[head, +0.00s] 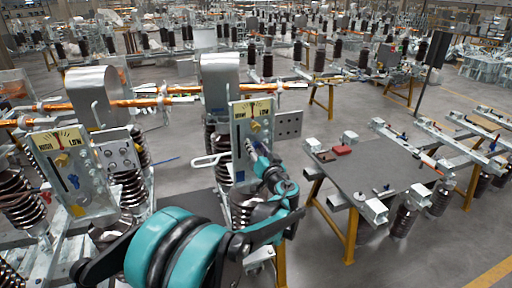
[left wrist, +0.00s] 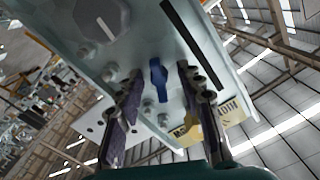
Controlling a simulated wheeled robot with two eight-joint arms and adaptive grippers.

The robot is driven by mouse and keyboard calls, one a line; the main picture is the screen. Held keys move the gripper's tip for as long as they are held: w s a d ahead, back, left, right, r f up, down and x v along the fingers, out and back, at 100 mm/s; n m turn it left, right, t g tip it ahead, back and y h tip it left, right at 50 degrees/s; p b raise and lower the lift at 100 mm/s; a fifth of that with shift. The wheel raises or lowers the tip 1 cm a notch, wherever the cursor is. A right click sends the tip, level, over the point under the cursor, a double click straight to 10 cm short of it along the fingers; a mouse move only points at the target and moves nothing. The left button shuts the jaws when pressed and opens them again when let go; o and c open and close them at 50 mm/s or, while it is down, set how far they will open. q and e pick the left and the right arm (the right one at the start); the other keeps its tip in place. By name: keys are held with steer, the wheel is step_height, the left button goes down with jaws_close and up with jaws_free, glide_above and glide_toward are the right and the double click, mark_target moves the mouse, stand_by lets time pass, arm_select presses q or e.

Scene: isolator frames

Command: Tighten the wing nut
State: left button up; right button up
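The blue wing nut (left wrist: 158,80) sits on the face of a pale metal panel (left wrist: 135,50) in the left wrist view. My left gripper (left wrist: 160,74) is open, with one dark finger on each side of the wing nut and a visible gap to both. In the head view my left gripper (head: 257,158) is in front of the right-hand panel (head: 241,135), below its yellow HIGH/LOW plate (head: 257,110). The gripper hides part of that panel's lower face there. My right gripper is not in view.
A similar panel (head: 66,160) with a HIGH/LOW plate and a blue part (head: 74,181) stands at the left. Ribbed brown insulators (head: 131,190) stand around the panels.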

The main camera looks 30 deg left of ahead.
arm_select(q)
jaws_close()
